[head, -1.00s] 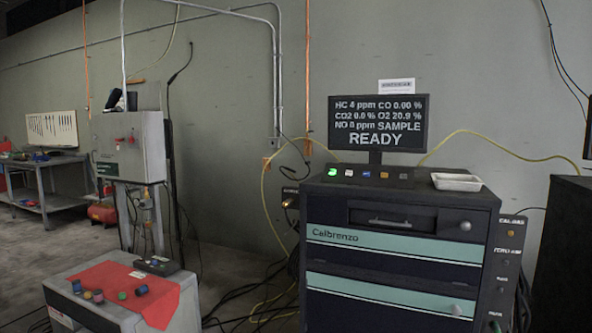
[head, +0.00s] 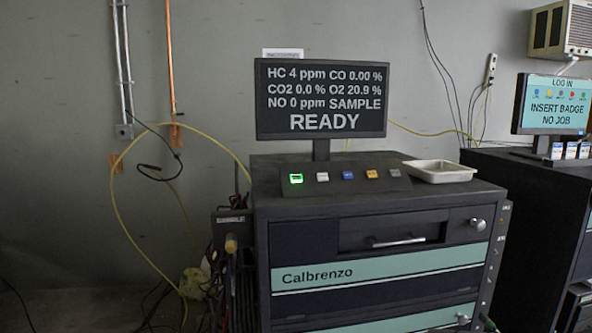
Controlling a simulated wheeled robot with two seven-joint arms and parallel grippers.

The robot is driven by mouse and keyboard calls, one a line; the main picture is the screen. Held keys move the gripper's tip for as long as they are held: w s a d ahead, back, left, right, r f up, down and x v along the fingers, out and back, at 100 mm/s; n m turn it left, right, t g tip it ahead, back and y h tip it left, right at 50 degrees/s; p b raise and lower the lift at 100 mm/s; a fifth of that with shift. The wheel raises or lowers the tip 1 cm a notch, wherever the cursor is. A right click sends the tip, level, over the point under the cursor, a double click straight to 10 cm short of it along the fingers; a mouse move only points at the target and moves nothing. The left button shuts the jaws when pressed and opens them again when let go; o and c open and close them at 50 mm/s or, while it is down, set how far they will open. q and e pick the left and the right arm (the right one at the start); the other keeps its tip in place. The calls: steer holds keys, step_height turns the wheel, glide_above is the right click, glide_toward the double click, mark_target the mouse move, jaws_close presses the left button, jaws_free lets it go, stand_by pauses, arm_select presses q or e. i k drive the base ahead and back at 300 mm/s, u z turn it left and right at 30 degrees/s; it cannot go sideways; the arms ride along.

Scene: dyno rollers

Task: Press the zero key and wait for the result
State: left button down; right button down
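A row of several small keys sits on a sloped black key panel (head: 335,190) on top of the dark Calbrenzo cabinet (head: 375,258). From left to right I see a lit green key (head: 296,179), a white key (head: 322,177), a blue key (head: 348,175), an orange key (head: 372,174) and a grey key (head: 395,173). Their labels are too small to read, so I cannot tell which is the zero key. The monitor (head: 321,98) behind them reads HC 4 ppm, CO 0.00 %, CO2 0.0 %, O2 20.9 %, NO 0 ppm, SAMPLE, READY. Neither gripper is in view.
A white tray (head: 440,171) lies on the cabinet top, right of the keys. A second monitor (head: 553,104) at right reads LOG IN, INSERT BADGE, NO JOB. Hoses and cables (head: 215,275) hang at the cabinet's left side. The floor further left looks mostly clear.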

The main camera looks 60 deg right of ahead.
mark_target(321, 176)
steer(key=z, duration=0.85)
steer(key=i, duration=0.95)
steer(key=z, duration=1.3)
steer(key=i, duration=0.2)
steer(key=z, duration=0.15)
